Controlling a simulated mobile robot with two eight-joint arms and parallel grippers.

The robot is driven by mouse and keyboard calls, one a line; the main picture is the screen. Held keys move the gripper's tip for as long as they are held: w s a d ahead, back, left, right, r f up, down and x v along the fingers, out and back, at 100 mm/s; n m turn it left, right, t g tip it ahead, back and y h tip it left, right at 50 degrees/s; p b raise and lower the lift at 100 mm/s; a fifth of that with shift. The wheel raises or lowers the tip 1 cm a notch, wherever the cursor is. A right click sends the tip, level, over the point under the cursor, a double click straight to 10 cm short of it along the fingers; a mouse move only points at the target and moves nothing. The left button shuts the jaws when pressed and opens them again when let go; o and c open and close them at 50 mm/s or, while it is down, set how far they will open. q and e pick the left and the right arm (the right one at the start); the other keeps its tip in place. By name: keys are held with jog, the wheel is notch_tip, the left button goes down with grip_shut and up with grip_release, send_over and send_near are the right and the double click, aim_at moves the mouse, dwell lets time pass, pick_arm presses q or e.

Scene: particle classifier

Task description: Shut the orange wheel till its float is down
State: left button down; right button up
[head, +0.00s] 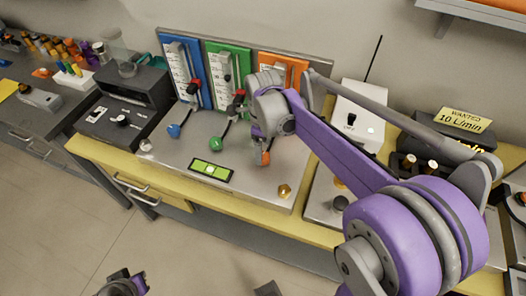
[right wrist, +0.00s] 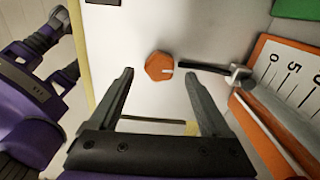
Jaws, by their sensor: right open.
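The orange wheel (right wrist: 160,66) is a faceted knob with a white mark, on the light metal top in the right wrist view. A dark stem runs from it to a fitting beside the orange panel (right wrist: 262,95), whose scale shows 0 and 5. My right gripper (right wrist: 158,88) is open and empty, with the wheel just beyond its fingertips and in the gap between them. In the head view my right arm covers much of the orange panel (head: 285,62); I cannot make out its float. My left gripper (head: 125,284) is partly cut off at the bottom edge.
The blue wheel (head: 174,130) and green wheel (head: 216,147) stand to the left, before their own panels. A green level display (head: 211,170) and a brass knob (head: 285,191) lie near the front. A white box (head: 358,118) stands to the right.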

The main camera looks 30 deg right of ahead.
pick_arm(q)
jog(key=shift+w+r, duration=0.1)
jog(key=shift+r, duration=0.25)
pick_arm(e)
notch_tip(320, 180, up, 8)
jog(key=shift+f, duration=0.1)
